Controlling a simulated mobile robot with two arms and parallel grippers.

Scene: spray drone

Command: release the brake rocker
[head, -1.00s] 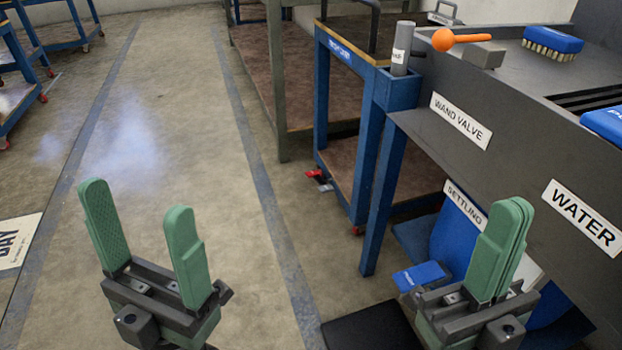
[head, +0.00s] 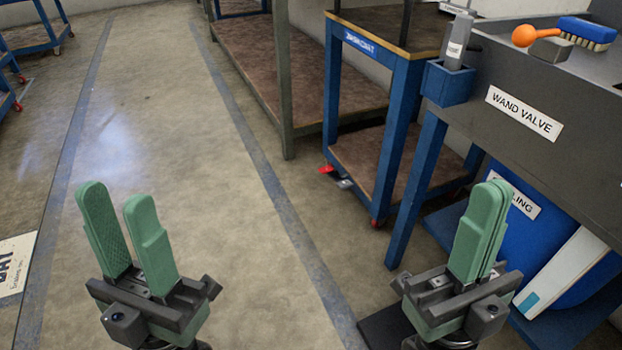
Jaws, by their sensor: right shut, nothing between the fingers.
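A small red piece (head: 327,169) shows low at the near left corner of the blue trolley (head: 398,120), by the floor. It may be the brake rocker, but it is too small to tell its position. My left gripper (head: 115,195) is at lower left over the floor, upright, its green fingers apart with nothing between them. My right gripper (head: 491,187) is at lower right, in front of the blue bin, its green fingers together and empty. Both grippers appear well apart from the red piece.
The grey bench with the wand valve label (head: 523,113) fills the right side. An orange-knobbed lever (head: 535,36) and a blue brush (head: 588,33) are on top. A blue bin (head: 545,235) sits beneath. A brown-shelved rack (head: 240,68) stands behind. The aisle floor (head: 175,120) is clear.

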